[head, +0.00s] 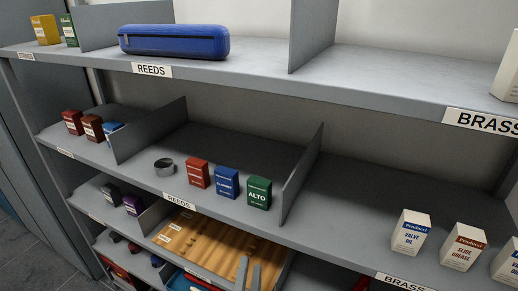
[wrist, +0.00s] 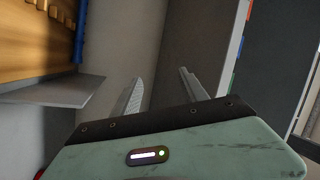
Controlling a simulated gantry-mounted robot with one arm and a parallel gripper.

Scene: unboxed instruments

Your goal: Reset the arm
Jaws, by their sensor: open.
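My gripper (head: 248,275) shows at the bottom middle of the head view, its two grey fingers pointing up in front of the lower shelf. In the wrist view my gripper (wrist: 160,85) has its fingers spread apart with nothing between them. It is open and empty. The rest of my arm is outside the head view.
Upright dividers (head: 303,172) separate bays. A wooden board (head: 205,245) lies below, beside my fingers.

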